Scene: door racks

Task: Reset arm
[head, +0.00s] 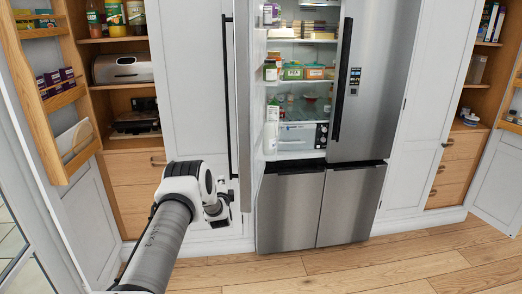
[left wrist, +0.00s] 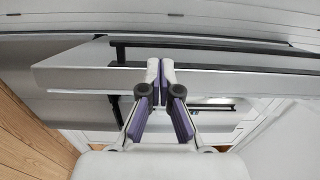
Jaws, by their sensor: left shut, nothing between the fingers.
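My left arm comes in from the lower left in the head view. Its gripper (head: 219,212) is beside the lower edge of the fridge's open left door (head: 242,100), seen nearly edge-on. In the left wrist view my left gripper (left wrist: 160,66) has its fingertips together with nothing between them, and a door edge and dark handle bars show behind it. I cannot tell whether the fingertips touch the door. My right gripper is not in view.
The steel fridge (head: 290,210) stands open on the left, with food on its shelves; its right door (head: 375,80) looks shut. An open cabinet door with racks (head: 62,140) stands at the far left. The wooden floor (head: 400,270) in front is clear.

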